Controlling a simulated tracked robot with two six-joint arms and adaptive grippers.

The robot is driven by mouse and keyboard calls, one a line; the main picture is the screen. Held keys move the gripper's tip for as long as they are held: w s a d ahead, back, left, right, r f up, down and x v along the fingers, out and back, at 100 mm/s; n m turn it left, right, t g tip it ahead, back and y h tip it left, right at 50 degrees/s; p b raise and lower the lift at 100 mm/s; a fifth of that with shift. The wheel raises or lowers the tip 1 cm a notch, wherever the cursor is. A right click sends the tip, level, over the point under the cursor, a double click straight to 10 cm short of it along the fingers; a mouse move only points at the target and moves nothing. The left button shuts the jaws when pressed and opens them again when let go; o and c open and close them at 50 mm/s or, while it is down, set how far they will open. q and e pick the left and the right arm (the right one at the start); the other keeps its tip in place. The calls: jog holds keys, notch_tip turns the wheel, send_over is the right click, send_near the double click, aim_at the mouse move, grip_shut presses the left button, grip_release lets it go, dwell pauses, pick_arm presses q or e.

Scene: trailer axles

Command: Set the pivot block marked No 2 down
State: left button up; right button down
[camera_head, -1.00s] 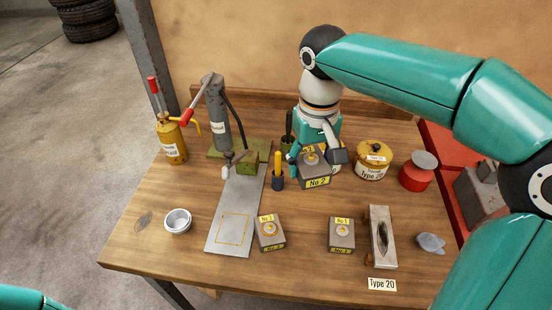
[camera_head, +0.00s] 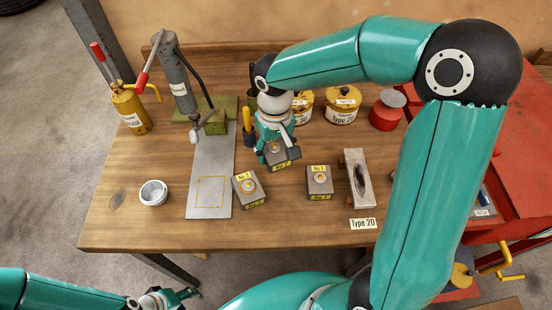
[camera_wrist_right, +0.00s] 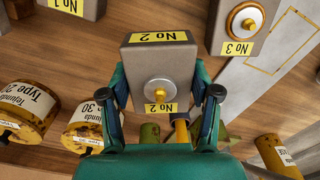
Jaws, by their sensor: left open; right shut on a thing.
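The pivot block No 2 (camera_head: 283,157) is a grey-brown block with yellow labels and a round metal fitting on top. My right gripper (camera_head: 275,146) is shut on it; the wrist view shows the block (camera_wrist_right: 161,75) between both fingers. It is behind the gap between block No 3 (camera_head: 249,188) and block No 1 (camera_head: 319,181). I cannot tell whether its underside touches the table. My left gripper (camera_head: 178,297) is open and empty, in front of the table at the bottom.
A grey plate with an orange outlined square (camera_head: 210,192) lies left of block No 3.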

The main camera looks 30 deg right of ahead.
aim_at(275, 162)
jog(key=shift+f, duration=2.45)
jog(key=c, duration=0.5)
grip_release()
jog(key=shift+f, duration=0.1)
